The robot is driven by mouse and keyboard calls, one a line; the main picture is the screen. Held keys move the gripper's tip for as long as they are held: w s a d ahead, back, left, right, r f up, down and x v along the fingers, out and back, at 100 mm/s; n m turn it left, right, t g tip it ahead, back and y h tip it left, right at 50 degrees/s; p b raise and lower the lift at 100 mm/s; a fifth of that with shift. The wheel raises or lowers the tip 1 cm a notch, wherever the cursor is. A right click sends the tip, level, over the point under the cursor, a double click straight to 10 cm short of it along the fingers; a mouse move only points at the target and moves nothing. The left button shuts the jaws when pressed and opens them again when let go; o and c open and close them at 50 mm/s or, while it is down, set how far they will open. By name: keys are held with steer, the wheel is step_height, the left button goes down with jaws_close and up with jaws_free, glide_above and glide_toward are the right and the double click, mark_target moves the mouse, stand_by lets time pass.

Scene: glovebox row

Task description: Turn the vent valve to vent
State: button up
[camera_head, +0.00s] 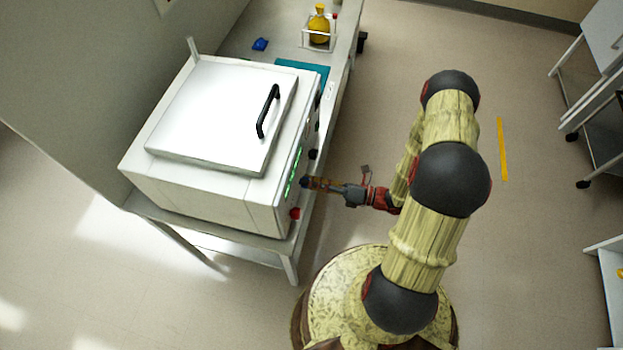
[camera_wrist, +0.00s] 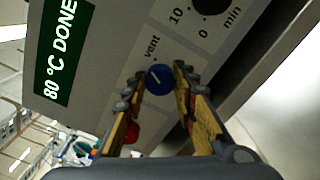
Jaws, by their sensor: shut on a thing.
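The vent valve is a round blue knob (camera_wrist: 159,81) on the grey front panel, with a short pale pointer line slanting across its face. The word "vent" is printed above it in the wrist view, with a small mark between. My gripper (camera_wrist: 160,77) is shut on the knob, one finger on each side. In the head view my gripper (camera_head: 307,182) reaches the front face of the white box-shaped oven (camera_head: 190,190) from the right. The knob is mostly hidden there. The exact setting the pointer shows is hard to tell.
A green display (camera_wrist: 62,50) reads "80 °C DONE". A black timer dial (camera_wrist: 211,4) marked in min is near the knob. A red button (camera_head: 295,213) is low on the front. The lid with its black handle (camera_head: 268,111) is shut. A bench (camera_head: 338,75) holds a yellow flask (camera_head: 319,27).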

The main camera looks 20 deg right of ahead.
steer(key=shift+m+p, duration=0.75)
steer(key=shift+m, duration=0.85)
steer(key=o, duration=1.2)
steer(key=shift+c, duration=0.2)
steer(key=shift+d, duration=0.1)
steer(key=v, duration=1.2)
